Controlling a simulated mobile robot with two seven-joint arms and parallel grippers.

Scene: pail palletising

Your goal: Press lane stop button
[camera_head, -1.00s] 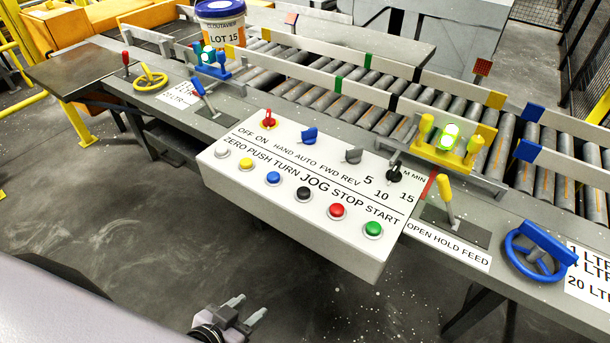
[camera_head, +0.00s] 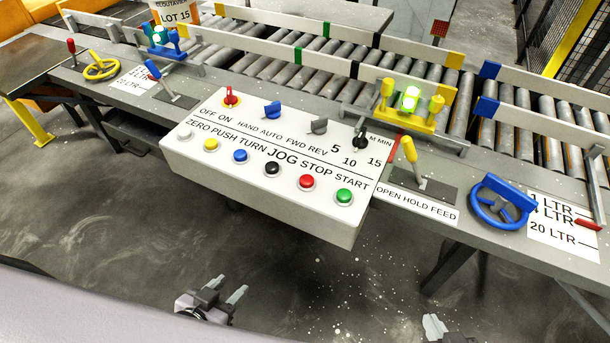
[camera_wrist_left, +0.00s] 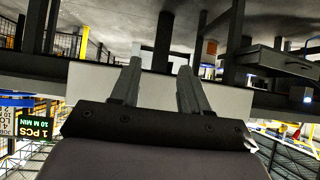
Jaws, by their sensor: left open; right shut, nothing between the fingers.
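The control panel (camera_head: 265,213) is a white sloped box on the conveyor's front side. Its red button (camera_head: 307,182) sits under the STOP label, between the black button (camera_head: 271,168) and the green button (camera_head: 344,196). My left gripper (camera_head: 229,287) is open and empty, below and in front of the panel, apart from it. In the left wrist view its two fingers (camera_wrist_left: 158,88) stand apart, with a pale panel-like surface (camera_wrist_left: 88,84) beyond them. My right gripper (camera_head: 434,326) is shut and empty at the bottom edge, right of the left one; only its tip shows.
A roller conveyor (camera_head: 300,68) with rails runs behind the panel. A yellow lever (camera_head: 410,152) and a blue handwheel (camera_head: 502,202) stand to the panel's right, a yellow handwheel (camera_head: 100,67) to its left. A labelled pail (camera_head: 175,13) stands at the back left. Open floor lies before the panel.

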